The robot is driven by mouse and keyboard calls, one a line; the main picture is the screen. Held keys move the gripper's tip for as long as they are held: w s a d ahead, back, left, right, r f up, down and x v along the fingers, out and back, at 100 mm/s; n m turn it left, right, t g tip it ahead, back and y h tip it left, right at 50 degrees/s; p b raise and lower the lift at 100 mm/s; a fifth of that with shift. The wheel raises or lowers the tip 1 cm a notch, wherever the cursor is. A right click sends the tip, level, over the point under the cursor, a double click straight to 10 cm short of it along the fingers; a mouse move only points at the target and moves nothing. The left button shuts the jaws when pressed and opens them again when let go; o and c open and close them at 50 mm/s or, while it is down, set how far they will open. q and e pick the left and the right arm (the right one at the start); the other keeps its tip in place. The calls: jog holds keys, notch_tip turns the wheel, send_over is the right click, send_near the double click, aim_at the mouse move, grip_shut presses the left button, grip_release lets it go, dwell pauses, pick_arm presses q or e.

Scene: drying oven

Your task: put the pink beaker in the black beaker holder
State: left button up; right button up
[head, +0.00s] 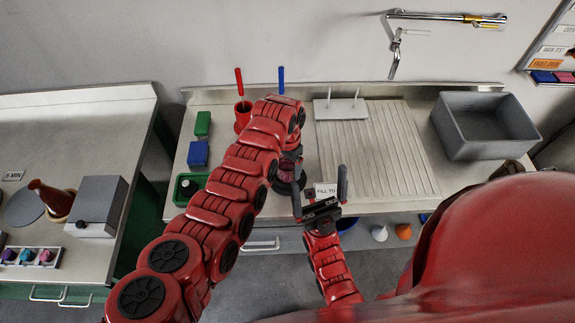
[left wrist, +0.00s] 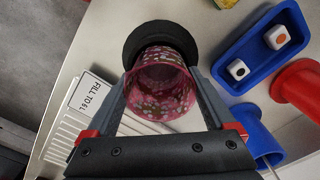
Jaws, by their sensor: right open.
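The pink patterned beaker (head: 289,170) is at the front middle of the bench, partly hidden by my left arm. In the left wrist view the pink beaker (left wrist: 160,88) shows its open mouth, between the fingers of my left gripper (left wrist: 161,75), which look shut on its sides. The round black beaker holder (left wrist: 158,36) surrounds the beaker's far end; it also shows under the beaker in the head view (head: 290,188). I cannot tell whether the beaker is seated in it or just above. My right gripper (head: 322,196) is open and empty at the bench's front edge.
A "FILL TO" label (head: 327,190) lies by my right gripper. A white peg rack (head: 340,109), ribbed drainboard (head: 385,150) and grey basin (head: 485,125) are right.

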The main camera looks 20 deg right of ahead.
pick_arm(q)
jog(key=shift+o, duration=0.5)
jog(key=shift+r, duration=0.35)
notch_tip(320, 180, up, 12)
jog(key=b, duration=0.1)
